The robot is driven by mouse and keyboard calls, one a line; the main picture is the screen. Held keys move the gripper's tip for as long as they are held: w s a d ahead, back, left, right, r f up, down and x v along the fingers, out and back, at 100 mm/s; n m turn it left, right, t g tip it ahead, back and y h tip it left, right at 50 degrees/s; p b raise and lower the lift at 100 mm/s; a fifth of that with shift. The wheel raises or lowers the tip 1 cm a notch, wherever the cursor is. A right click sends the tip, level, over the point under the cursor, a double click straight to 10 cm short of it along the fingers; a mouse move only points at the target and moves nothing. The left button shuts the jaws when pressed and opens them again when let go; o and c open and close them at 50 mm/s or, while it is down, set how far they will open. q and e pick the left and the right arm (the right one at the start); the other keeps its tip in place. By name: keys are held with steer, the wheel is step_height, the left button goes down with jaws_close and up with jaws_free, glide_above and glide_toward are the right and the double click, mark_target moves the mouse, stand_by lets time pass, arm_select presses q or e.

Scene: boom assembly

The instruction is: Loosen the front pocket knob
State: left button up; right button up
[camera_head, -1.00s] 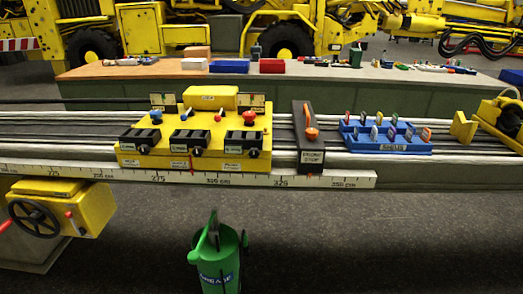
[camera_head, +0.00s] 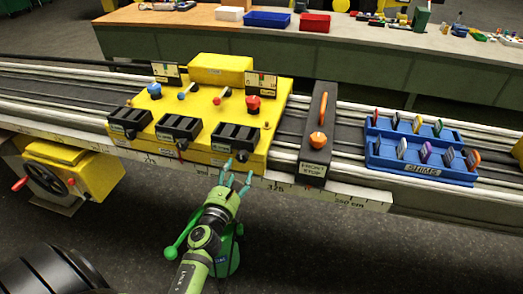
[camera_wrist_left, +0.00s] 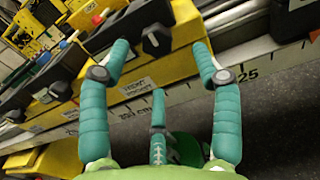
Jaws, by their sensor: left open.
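The yellow fixture block (camera_head: 205,70) stands on the rails with several black pockets on its front. The front pocket knob (camera_head: 242,156) is a small black knob low on the block's near face, by the rightmost pocket. In the left wrist view it is a black knob (camera_wrist_left: 156,39) above a label that appears to read "FRONT POCKET". My left gripper (camera_head: 236,172) has green fingers spread open, just in front of and below this knob. In the left wrist view the open fingers (camera_wrist_left: 160,65) point toward the knob, with nothing between them. My right gripper is not in view.
A dark "FRONT STOP" block (camera_head: 317,140) with an orange knob stands right of the fixture. A blue shims tray (camera_head: 420,168) is farther right. The ruler strip (camera_head: 340,196) runs along the rail's front edge.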

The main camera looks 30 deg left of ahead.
mark_target(241, 159)
arm_select(q)
steer(key=shift+w+a+r, duration=0.2)
steer(key=shift+w+a, duration=0.05)
steer(key=shift+w, duration=0.1)
steer(key=x, duration=0.4)
steer(key=shift+w+a+f+p, duration=0.1)
steer(key=shift+w+p, duration=0.1)
steer(key=shift+p, duration=0.1)
steer(key=shift+w, duration=0.3)
steer(key=shift+w+a, duration=0.1)
steer(key=c, duration=1.1)
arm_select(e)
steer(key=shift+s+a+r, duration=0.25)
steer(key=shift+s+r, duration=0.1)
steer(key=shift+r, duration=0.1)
